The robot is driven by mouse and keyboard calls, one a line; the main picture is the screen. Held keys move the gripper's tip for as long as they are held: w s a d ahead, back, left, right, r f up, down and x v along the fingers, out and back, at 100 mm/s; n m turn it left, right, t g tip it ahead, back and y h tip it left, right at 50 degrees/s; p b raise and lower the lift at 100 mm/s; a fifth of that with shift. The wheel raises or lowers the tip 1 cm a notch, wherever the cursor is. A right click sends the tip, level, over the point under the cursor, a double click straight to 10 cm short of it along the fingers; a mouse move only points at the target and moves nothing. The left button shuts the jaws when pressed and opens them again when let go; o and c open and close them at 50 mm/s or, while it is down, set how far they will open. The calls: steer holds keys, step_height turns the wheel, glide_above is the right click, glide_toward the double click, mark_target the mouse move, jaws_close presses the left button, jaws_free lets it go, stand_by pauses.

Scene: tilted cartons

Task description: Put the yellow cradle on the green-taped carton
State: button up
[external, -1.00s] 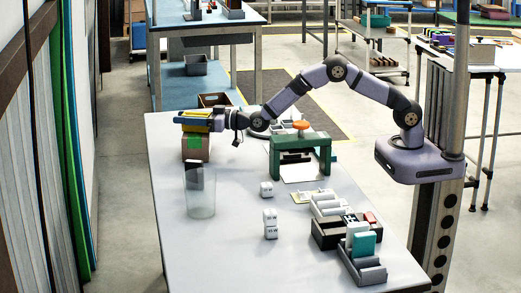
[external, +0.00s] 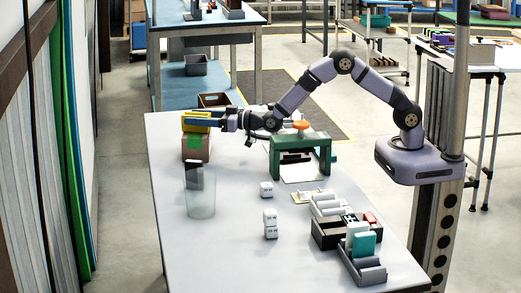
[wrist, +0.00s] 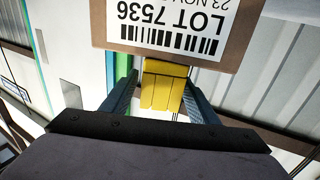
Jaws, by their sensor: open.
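The yellow cradle (external: 197,116) sits on top of the green-taped carton (external: 203,148), and the green tape (external: 192,146) shows on the carton's front. My gripper (external: 222,121) is just right of the cradle at about its height, with its fingers pointing left at it. In the wrist view the cradle (wrist: 163,88) shows between the two blue fingers of my gripper (wrist: 160,84), which are spread apart. I cannot tell whether a finger still touches it. A brown carton face with a white lot label (wrist: 175,22) is beside the cradle there.
A clear container (external: 201,195) stands in front of the carton. White cubes (external: 270,222), a green arch (external: 301,150) and a dark tray (external: 335,235) of small parts stand on the table (external: 225,255). The front left of the table is free.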

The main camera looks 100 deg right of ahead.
mark_target(209, 116)
steer(key=v, duration=0.7)
steer(key=shift+s+a+b, duration=0.15)
steer(key=shift+s+b, duration=0.2)
steer(key=shift+b, duration=0.1)
steer(key=shift+r, duration=0.1)
steer(key=shift+a+r+p, duration=0.35)
steer(key=shift+r+p, duration=0.05)
steer(key=shift+p, duration=0.4)
steer(key=s+a+r+n+g+y+p, duration=0.25)
steer(key=s+a+r+g+p, duration=0.2)
steer(key=s+p, duration=0.4)
steer(key=s+a+r+n+g+y+p, duration=0.1)
steer(key=s+a+r+g+y+p, duration=0.4)
steer(key=p, duration=0.6)
steer(key=s+a+r+g+p, duration=0.1)
steer(key=s+r+g+p, duration=0.1)
steer(key=s+p, duration=0.3)
steer(key=s+a+r+g+p, duration=0.1)
steer(key=s+r+p, duration=0.4)
steer(key=s, duration=0.7)
steer(key=s+a+r+g+p, duration=0.1)
steer(key=s+r+g+p, duration=0.3)
steer(key=s, duration=0.5)
steer(key=shift+a+n+h+p, duration=0.35)
steer(key=shift+n+p, duration=0.1)
steer(key=shift+p, duration=0.1)
